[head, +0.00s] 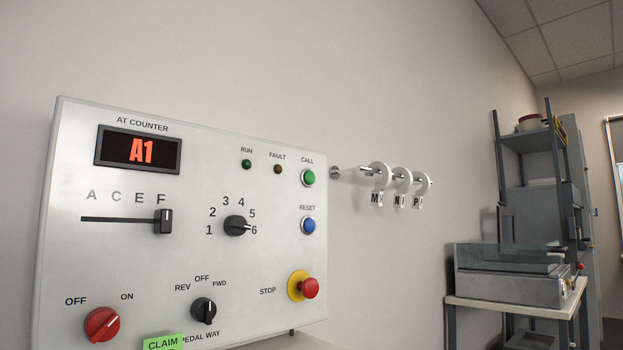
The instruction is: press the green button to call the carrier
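The green CALL button (308,178) sits at the upper right of the white control panel (190,270) in the head view. Its label reads CALL. The RUN lamp (247,164) looks dark green and the FAULT lamp (278,169) dark brown. My gripper is not in view.
The blue RESET button (308,225) and red STOP button (309,288) are below CALL. A red switch (102,324) and REV/OFF/FWD knob (203,310) are lower. Ring tags M, N, P (402,183) hang on a wall rod. A table (519,302) stands right.

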